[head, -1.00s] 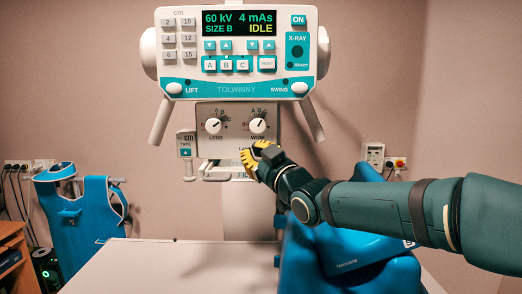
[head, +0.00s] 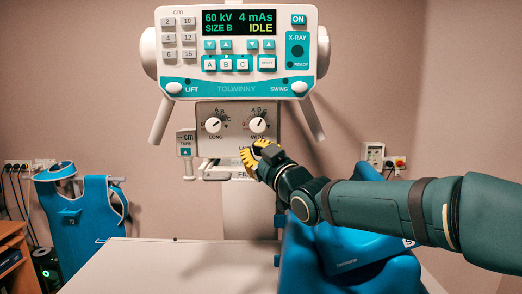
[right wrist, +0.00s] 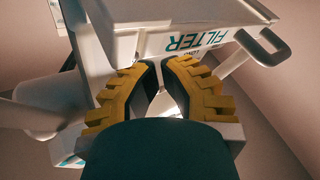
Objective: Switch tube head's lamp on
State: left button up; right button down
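The tube head's control panel (head: 237,88) faces me, its display reading 60 kV, 4 mAs, SIZE B and IDLE. Below it is the collimator box (head: 239,112) with the LONG knob (head: 213,125) and WIDE knob (head: 258,125). My right gripper (head: 254,152) is at the box's lower right edge, below the WIDE knob, and covers that corner. No lamp switch is identifiable. Contact cannot be told. My left gripper is out of view.
A pale tabletop (head: 165,265) lies in front below the tube head. Two handles (head: 161,120) slope down from the panel's sides. A blue apron rack (head: 85,215) stands at left. Blue upholstered shapes (head: 345,270) lie below my right arm.

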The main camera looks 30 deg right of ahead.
jog(key=shift+w, duration=0.1)
dwell(0.4)
jog(key=shift+w+d, duration=0.25)
jog(key=shift+w, duration=0.05)
jog(key=shift+b, duration=0.3)
jog(key=shift+s+a+f+b, duration=0.1)
jog(key=shift+s+a+b, duration=0.2)
jog(key=shift+b, duration=0.25)
jog(key=shift+s, duration=0.1)
